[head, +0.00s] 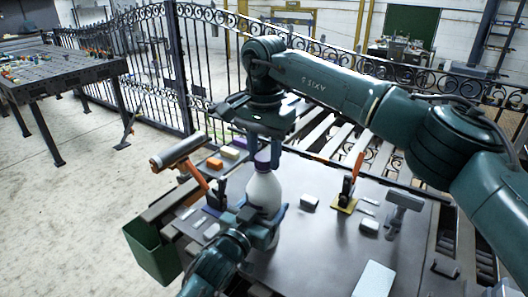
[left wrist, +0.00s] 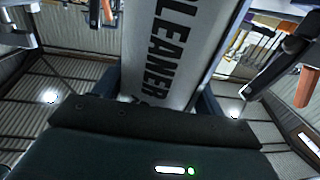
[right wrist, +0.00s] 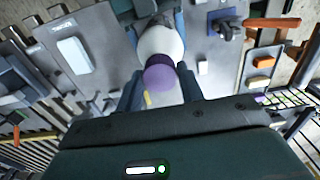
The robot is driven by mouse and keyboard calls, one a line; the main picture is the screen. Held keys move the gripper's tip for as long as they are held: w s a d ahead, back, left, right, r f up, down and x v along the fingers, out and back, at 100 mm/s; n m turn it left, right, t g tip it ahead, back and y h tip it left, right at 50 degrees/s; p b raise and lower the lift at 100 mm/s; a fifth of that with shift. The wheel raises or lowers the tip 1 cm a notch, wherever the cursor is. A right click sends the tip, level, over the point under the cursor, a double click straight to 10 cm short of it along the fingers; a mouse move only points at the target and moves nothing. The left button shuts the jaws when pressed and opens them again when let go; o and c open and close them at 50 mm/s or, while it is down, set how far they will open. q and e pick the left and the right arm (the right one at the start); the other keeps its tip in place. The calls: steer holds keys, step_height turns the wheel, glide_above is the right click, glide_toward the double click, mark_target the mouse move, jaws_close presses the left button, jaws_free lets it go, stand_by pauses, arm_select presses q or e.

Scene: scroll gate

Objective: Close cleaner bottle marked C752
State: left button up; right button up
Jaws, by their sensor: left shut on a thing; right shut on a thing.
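A white cleaner bottle (head: 264,192) stands upright over the grey work table. In the left wrist view its side (left wrist: 170,50) reads "CLEANER"; the smaller mark below is mostly hidden. My left gripper (head: 262,217) is shut around the bottle's body. A purple cap (head: 263,158) is at the bottle's top, in line with the neck. My right gripper (head: 268,146) points down from above and is shut on this cap. In the right wrist view the cap (right wrist: 160,76) sits between the fingers (right wrist: 160,92), over the white shoulder. I cannot tell whether it is fully seated.
The table (head: 310,255) holds an orange-handled clamp (head: 350,185), a grey hammer-like tool (head: 400,208), a white flat box (head: 374,279) and colored blocks (head: 230,152). A green bin (head: 150,255) hangs at the left edge. A metal gate (head: 205,60) stands behind.

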steer(key=c, duration=0.4)
steer(key=m, duration=0.6)
steer(key=shift+m, duration=0.4)
steer(key=m, duration=0.8)
steer(key=shift+m, duration=0.3)
steer(key=m, duration=1.2)
steer(key=shift+m, duration=0.4)
steer(key=m, duration=0.4)
steer(key=shift+f, duration=0.1)
steer(key=o, duration=1.1)
